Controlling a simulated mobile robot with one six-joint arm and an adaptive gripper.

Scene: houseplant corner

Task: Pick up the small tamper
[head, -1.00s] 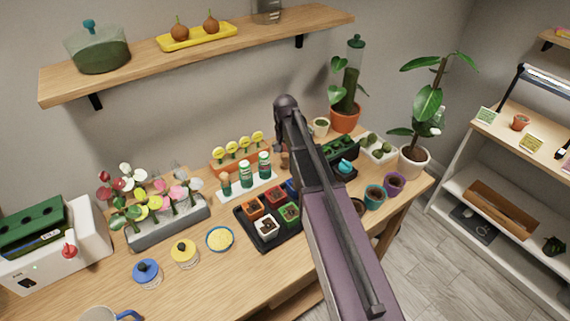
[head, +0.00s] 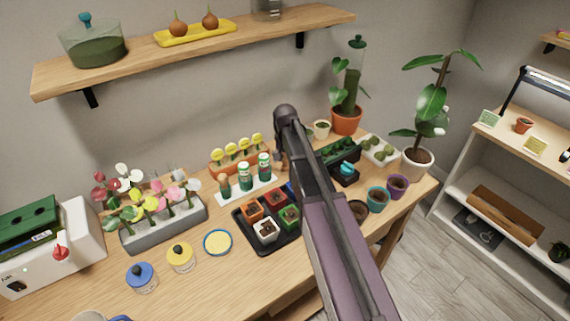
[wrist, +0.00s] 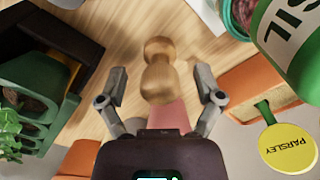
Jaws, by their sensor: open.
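The small tamper (wrist: 158,78) is a light wooden piece with a rounded knob and a narrow waist. In the wrist view it stands on the wooden bench between the open fingers of my gripper (wrist: 160,82), with a gap on both sides. In the head view a small brown part of it (head: 277,157) seems to show beside my arm. My arm hides the gripper there.
In the wrist view a green labelled bottle (wrist: 292,45) and an orange holder with a yellow parsley tag (wrist: 287,147) are close on the right. A dark tray with green plants (wrist: 30,95) is on the left. Black seedling tray (head: 268,243) lies nearer on the bench.

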